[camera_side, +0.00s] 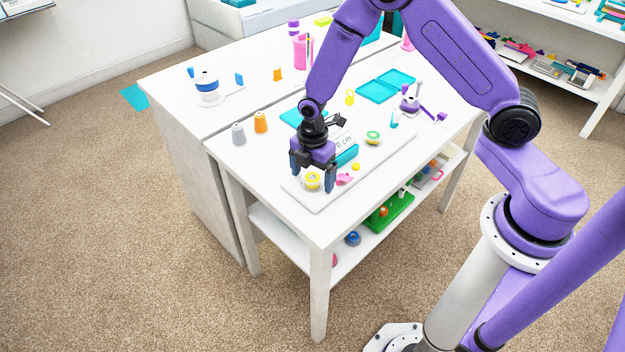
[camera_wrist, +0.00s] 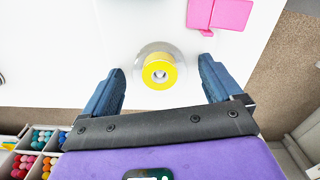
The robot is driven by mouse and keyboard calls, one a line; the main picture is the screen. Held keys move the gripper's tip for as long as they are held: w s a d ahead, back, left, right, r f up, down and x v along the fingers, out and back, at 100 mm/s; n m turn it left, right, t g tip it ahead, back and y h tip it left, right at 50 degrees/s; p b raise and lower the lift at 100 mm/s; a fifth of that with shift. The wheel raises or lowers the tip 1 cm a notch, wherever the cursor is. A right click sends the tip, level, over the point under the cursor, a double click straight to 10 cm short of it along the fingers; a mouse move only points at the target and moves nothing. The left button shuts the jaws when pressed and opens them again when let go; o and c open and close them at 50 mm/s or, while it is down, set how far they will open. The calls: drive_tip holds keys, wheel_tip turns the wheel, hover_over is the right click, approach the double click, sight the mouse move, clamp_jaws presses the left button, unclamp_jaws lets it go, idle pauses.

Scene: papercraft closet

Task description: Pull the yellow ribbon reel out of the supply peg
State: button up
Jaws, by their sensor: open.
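The yellow ribbon reel (camera_side: 313,180) sits near the front left end of a white board on the table. In the wrist view the reel (camera_wrist: 159,72) is a yellow disc with a pale hub at its centre and a clear or grey round rim around it. The supply peg is not clearly told apart; the pale hub may be its top. My gripper (camera_side: 311,176) is open above the reel, fingers pointing down. In the wrist view its two blue fingertips (camera_wrist: 160,66) stand left and right of the reel, with a gap on each side.
Grey (camera_side: 238,134) and orange (camera_side: 260,122) spools stand to the left. The table's front edge is close.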

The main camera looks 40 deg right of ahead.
drive_tip(key=c, duration=1.1)
drive_tip(key=shift+r, duration=0.15)
drive_tip(key=shift+r, duration=0.6)
drive_tip(key=shift+s+d+r, duration=0.5)
drive_tip(key=shift+s+r, duration=1.8)
drive_tip(key=shift+r, duration=0.15)
drive_tip(key=shift+s+d+r, duration=0.45)
drive_tip(key=shift+s+r, duration=1.8)
drive_tip(key=shift+r, duration=0.15)
drive_tip(key=shift+s+d+r, duration=0.5)
drive_tip(key=shift+s+r, duration=1.8)
drive_tip(key=shift+r, duration=0.15)
